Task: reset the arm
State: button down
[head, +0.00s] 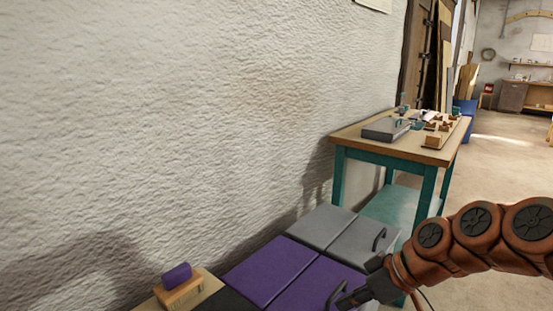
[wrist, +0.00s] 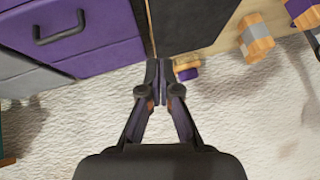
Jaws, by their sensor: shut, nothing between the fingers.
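My gripper (head: 352,297) shows at the bottom of the head view, at the end of my copper-coloured arm coming in from the right. It is over the purple lids, close to a dark handle (head: 336,294); I cannot tell whether they touch. In the wrist view my gripper (wrist: 158,80) has its fingertips together with nothing between them. The fingertips appear near the edge of a dark panel (wrist: 190,25) and a small purple and wood piece (wrist: 187,70).
Purple lids (head: 268,268) and grey lids (head: 322,226) lie along the white wall (head: 180,110). A purple-topped wooden block (head: 180,287) stands at lower left. Beyond is a teal-legged table (head: 345,140) bearing a grey case (head: 386,128) and small parts. Open floor (head: 490,180) lies to the right.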

jog(key=s+d+r+m+g+h+p, duration=0.2)
jog(key=s+r+m+h+p, duration=0.1)
jog(key=s+r+p, duration=0.7)
jog(key=s+d+r+m+g+h+p, duration=0.2)
jog(key=s+r+m+h+p, duration=0.2)
jog(key=s+r+p, duration=0.6)
jog(key=s+m+p, duration=0.2)
jog(key=p, duration=0.3)
jog(key=shift+s+d+r+g, duration=0.15)
jog(key=shift+s+r+g, duration=0.1)
jog(key=shift+g, duration=0.05)
